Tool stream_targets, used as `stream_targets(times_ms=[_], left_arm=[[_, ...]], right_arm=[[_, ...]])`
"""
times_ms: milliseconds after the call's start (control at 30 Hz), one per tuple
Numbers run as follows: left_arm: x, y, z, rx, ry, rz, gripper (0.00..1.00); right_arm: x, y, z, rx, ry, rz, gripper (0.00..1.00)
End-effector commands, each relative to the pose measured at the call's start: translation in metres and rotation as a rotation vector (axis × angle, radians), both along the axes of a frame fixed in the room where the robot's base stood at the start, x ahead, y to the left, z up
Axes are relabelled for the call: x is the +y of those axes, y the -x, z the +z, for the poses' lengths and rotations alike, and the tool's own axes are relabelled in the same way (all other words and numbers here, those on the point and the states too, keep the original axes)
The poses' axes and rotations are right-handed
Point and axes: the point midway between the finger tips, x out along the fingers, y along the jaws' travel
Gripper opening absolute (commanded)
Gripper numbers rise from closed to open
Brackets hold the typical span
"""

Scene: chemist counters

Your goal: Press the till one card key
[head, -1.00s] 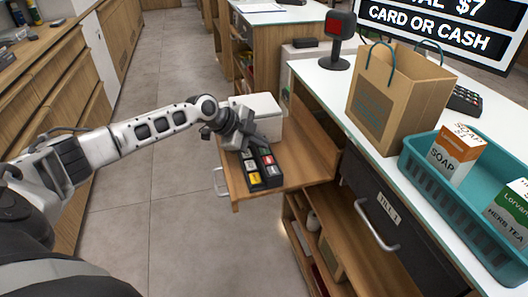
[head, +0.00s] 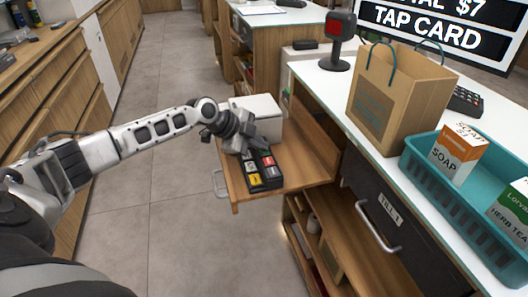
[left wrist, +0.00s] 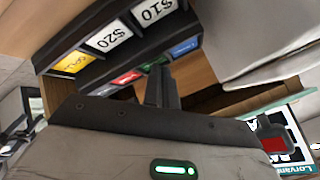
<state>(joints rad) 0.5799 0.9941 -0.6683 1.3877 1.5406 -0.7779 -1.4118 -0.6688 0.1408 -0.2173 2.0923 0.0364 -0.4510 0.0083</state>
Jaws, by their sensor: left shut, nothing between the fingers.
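The till one key block (head: 264,186) is a black box with coloured keys on the pulled-out wooden shelf. In the left wrist view, the key block (left wrist: 112,57) shows yellow, $20 and $10 keys in one row and red, green and blue keys in the other. My left gripper (head: 262,142) is shut and empty at the far end of the block. In the left wrist view its fingertips (left wrist: 159,70) are close to the green and blue keys; I cannot tell whether they touch. The customer display (head: 435,32) reads "TAP CARD". My right gripper is not in view.
A white box (head: 262,108) stands behind the gripper on the shelf (head: 307,170). On the counter are a card reader on a stand (head: 338,35), a paper bag (head: 395,95) and a teal basket (head: 440,200) with soap and tea. The floor at left is clear.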

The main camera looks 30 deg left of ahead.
Motion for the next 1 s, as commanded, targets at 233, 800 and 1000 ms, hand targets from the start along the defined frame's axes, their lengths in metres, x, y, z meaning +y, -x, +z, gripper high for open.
stream_targets(times_ms=[233, 800, 1000], left_arm=[[0.000, 0.000, -0.002, 0.002, 0.000, -0.001, 0.00], [0.000, 0.001, 0.015, 0.002, 0.000, -0.001, 0.00], [0.000, 0.001, 0.014, 0.001, -0.001, 0.000, 0.00]], right_arm=[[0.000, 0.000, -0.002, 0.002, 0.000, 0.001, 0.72], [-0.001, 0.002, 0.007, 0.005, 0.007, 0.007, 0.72], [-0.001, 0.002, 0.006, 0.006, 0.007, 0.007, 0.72]])
